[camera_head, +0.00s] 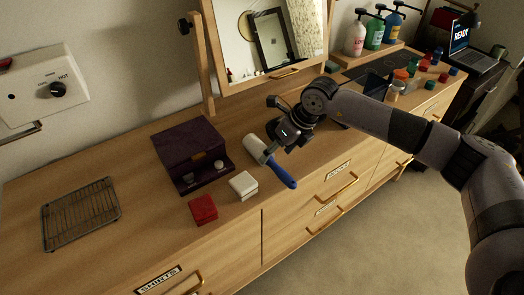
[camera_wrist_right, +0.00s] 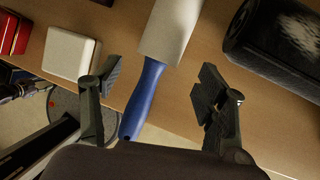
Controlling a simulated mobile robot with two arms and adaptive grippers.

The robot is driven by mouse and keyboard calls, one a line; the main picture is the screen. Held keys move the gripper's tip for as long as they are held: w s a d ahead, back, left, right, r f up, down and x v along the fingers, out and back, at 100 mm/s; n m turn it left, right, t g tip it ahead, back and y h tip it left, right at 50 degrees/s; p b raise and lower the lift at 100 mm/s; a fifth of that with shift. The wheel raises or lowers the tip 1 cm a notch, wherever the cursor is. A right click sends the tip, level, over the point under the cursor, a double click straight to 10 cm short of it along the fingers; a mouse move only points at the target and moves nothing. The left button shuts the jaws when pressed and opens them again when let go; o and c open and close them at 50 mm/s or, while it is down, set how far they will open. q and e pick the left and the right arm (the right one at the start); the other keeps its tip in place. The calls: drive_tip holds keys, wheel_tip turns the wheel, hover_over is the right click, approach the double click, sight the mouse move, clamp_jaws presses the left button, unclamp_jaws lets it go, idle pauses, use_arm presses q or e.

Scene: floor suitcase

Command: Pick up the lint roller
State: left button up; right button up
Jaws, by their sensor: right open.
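The lint roller lies on the wooden dresser top, with a white roll (camera_head: 256,148) and a blue handle (camera_head: 284,177) that points toward the front edge. In the right wrist view the roll (camera_wrist_right: 172,30) is at the top and the blue handle (camera_wrist_right: 143,98) runs down between the fingers. My right gripper (camera_head: 270,150) is over the lint roller in the head view. In the wrist view my right gripper (camera_wrist_right: 160,85) is open, with one finger on each side of the handle and visible gaps to both. My left gripper is not in view.
A white box (camera_head: 243,185) and a red box (camera_head: 203,209) sit left of the roller. A dark purple case (camera_head: 190,152) stands behind them. A wire rack (camera_head: 81,213) lies far left. A mirror (camera_head: 268,40) stands behind. A dark cylinder (camera_wrist_right: 275,40) is close on the right in the wrist view.

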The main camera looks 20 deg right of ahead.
sight(272, 158)
drive_tip(key=x, duration=0.3)
drive_tip(key=shift+f, duration=0.15)
drive_tip(key=c, duration=1.4)
drive_tip(key=shift+o, duration=0.2)
wheel_tip(272, 158, up, 20)
drive_tip(key=b, duration=0.2)
drive_tip(key=shift+b, duration=0.3)
